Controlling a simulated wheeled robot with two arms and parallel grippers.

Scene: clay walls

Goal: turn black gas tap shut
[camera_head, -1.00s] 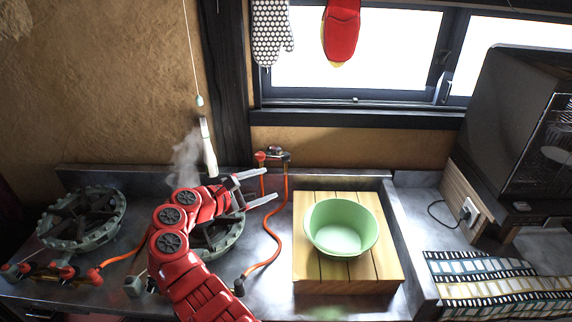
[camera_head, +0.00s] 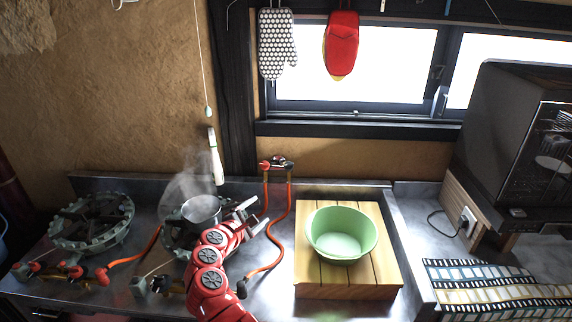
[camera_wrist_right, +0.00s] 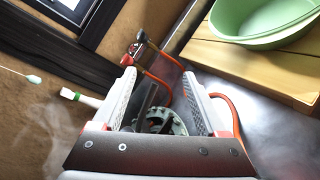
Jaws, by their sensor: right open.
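A gas tap fitting stands on the back ledge by the wall, with a red end and a black end. The black tap (camera_head: 281,161) is its right part; the turn of its handle is too small to tell. It also shows in the right wrist view (camera_wrist_right: 141,37), beyond my fingers. Orange hoses run down from the fitting. My right gripper (camera_head: 260,212) is open and empty, in front of and below the tap, apart from it. In the right wrist view my two fingers (camera_wrist_right: 158,75) stand wide apart, with a hose and stove between them. My left gripper is not in view.
A steaming pot (camera_head: 201,208) sits on the right stove, beside my right arm. Another stove (camera_head: 92,220) is at left. A green bowl (camera_head: 341,232) rests on a wooden board (camera_head: 345,291) right of the hose. A white-and-green stick-like object (camera_head: 216,160) is near the wall.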

